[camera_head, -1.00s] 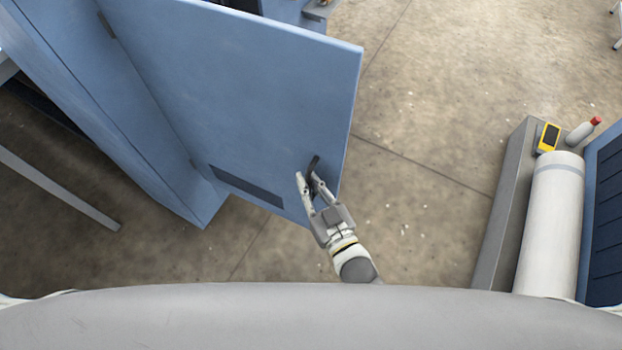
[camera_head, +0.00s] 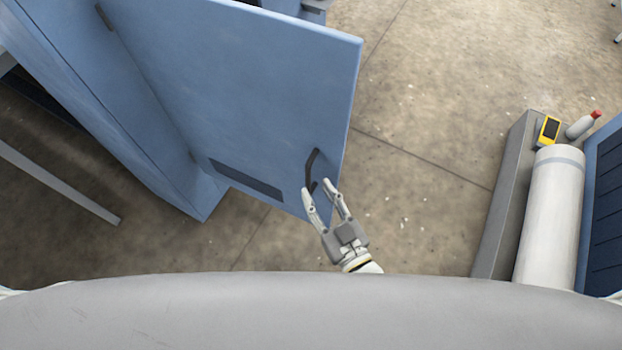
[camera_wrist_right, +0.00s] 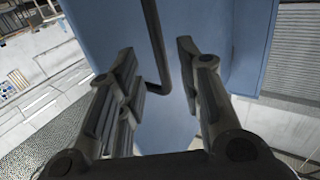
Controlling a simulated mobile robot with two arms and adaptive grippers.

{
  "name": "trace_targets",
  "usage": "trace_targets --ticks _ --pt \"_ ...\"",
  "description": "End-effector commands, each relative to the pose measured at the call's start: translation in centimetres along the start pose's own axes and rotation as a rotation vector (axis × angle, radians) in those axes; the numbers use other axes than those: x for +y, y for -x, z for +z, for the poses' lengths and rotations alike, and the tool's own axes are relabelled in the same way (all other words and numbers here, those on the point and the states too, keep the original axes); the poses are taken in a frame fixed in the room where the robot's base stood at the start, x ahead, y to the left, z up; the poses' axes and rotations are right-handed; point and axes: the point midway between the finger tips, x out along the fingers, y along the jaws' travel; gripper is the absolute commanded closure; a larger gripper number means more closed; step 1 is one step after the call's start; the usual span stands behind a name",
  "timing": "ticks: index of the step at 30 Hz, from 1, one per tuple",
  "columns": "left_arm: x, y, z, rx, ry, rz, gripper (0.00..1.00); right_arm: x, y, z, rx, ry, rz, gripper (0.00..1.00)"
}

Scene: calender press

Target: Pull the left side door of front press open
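The blue press door (camera_head: 240,85) stands swung out from the blue press body (camera_head: 85,85) in the head view, hinged on its left side. A dark bar handle (camera_head: 312,170) sits near the door's free edge. My right gripper (camera_head: 318,187) is open at the handle's lower end. In the right wrist view, the handle (camera_wrist_right: 155,50) runs down between the spread fingers of the right gripper (camera_wrist_right: 160,65), with gaps on both sides, in front of the blue door (camera_wrist_right: 215,30). My left gripper is not in view.
A grey ledge (camera_head: 508,195) with a white roll (camera_head: 550,215), a yellow device (camera_head: 548,130) and a red-capped bottle (camera_head: 582,125) stands at the right. A light rail (camera_head: 60,185) lies at the left. The concrete floor (camera_head: 430,120) between door and ledge is clear.

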Motion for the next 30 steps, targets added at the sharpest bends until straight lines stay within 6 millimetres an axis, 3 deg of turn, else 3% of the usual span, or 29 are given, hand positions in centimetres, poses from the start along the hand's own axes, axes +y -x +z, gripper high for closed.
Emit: trace_targets --ticks 6,12,30 --pt "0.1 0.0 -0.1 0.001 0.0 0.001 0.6 0.0 4.2 0.1 -0.003 0.0 0.0 0.66" --pt "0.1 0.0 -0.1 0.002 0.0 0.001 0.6 0.0 6.1 0.0 0.0 0.001 0.001 0.66" --pt "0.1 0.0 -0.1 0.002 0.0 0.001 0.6 0.1 6.4 0.0 0.0 0.001 0.001 0.66"
